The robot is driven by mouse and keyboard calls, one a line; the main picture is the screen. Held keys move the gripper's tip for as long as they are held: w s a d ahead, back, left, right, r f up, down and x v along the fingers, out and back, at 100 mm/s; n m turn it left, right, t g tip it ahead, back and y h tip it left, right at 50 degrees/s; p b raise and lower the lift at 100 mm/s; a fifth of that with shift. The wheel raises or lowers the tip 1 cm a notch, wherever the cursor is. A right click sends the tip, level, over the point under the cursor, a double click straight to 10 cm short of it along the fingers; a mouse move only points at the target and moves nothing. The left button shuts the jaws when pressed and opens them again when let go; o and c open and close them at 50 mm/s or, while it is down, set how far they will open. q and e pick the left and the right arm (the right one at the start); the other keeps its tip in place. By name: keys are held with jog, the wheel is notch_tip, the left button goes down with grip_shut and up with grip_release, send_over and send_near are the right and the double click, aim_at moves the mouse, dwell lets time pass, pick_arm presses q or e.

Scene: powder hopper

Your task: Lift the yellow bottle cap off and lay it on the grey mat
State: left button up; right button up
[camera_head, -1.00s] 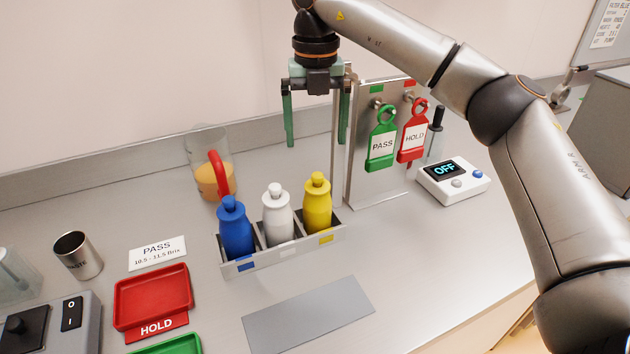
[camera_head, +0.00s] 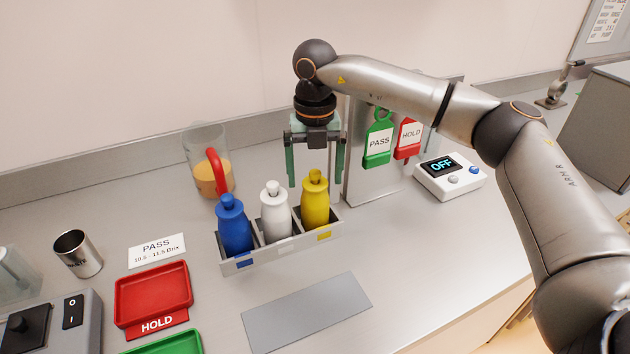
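The yellow bottle (camera_head: 315,205) stands upright in the right compartment of a grey rack, with its yellow cap (camera_head: 315,177) on top. My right gripper (camera_head: 315,184) is open, fingers pointing down. Its two green fingers show on either side of the yellow cap, with the cap in front of or between them; I cannot tell which. The grey mat (camera_head: 306,312) lies bare and flat on the counter in front of the rack. My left gripper is not in view.
A white bottle (camera_head: 275,212) and a blue bottle (camera_head: 234,226) stand in the rack (camera_head: 282,255) beside the yellow one. A jug (camera_head: 210,165) is behind. A tag stand (camera_head: 362,188) is close right of my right gripper. A red tray (camera_head: 153,292) lies left.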

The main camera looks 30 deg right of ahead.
jog(key=c, duration=1.4)
jog(key=shift+r, duration=0.15)
jog(key=shift+r, duration=0.25)
notch_tip(320, 180, up, 2)
jog(key=shift+s+a+r+p, duration=0.25)
jog(key=shift+s+a+r, duration=0.45)
jog(key=shift+s+r, duration=1.55)
jog(key=shift+s+a+r+p, duration=0.3)
jog(key=shift+s+a+r, duration=0.4)
jog(key=shift+s+r, duration=1.6)
jog(key=shift+s+a+r+p, duration=0.25)
jog(key=shift+s+a+r, duration=0.45)
jog(key=shift+s+r, duration=1.55)
jog(key=shift+w+r, duration=0.1)
jog(key=shift+w, duration=0.05)
